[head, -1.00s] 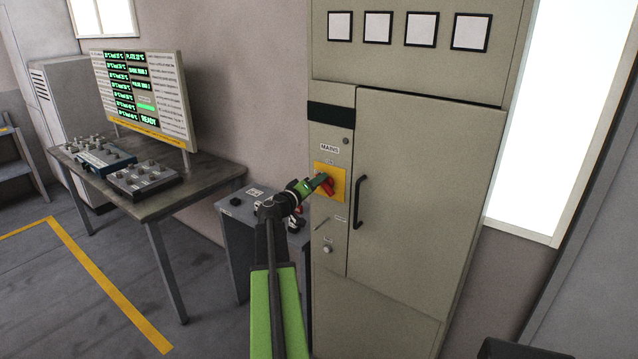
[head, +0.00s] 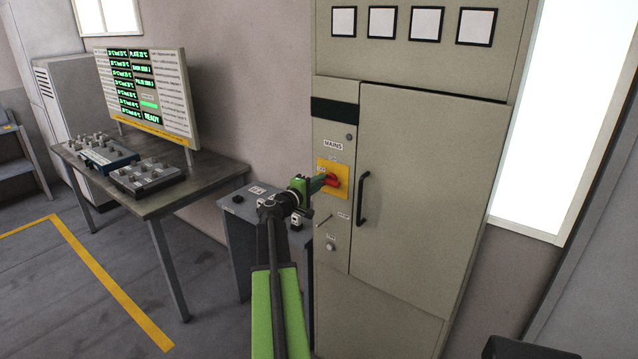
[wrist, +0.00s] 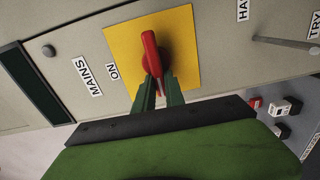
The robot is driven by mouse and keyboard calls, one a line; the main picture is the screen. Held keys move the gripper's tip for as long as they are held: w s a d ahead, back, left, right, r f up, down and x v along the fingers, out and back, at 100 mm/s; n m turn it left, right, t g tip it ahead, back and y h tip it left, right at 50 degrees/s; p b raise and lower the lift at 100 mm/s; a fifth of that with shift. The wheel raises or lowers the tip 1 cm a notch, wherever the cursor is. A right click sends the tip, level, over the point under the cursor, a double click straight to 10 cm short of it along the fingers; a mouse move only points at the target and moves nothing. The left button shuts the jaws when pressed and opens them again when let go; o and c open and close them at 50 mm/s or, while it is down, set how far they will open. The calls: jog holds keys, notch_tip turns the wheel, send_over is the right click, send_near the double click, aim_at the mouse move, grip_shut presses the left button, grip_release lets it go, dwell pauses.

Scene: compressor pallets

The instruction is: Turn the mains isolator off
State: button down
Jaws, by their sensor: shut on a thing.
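The mains isolator is a red handle (head: 331,180) on a yellow plate (head: 341,189) on the cabinet front, below the MAINS label. In the wrist view the red handle (wrist: 149,50) lies across the yellow plate (wrist: 185,45), crosswise to the direction of the ON label (wrist: 114,72). My gripper (wrist: 159,90) is shut on the near end of the handle, one green finger on each side. In the head view my gripper (head: 322,183) reaches the plate from the left and hides part of it.
The grey cabinet (head: 425,190) has a black door handle (head: 363,198) just right of the plate. A low grey box (head: 238,215) stands left. A table (head: 190,195) with a display (head: 150,95) is farther left.

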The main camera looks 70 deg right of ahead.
dwell(0.5)
jog(key=c, duration=1.4)
grip_release()
jog(key=shift+d, duration=0.15)
jog(key=v, duration=1.7)
jog(key=shift+a, duration=0.25)
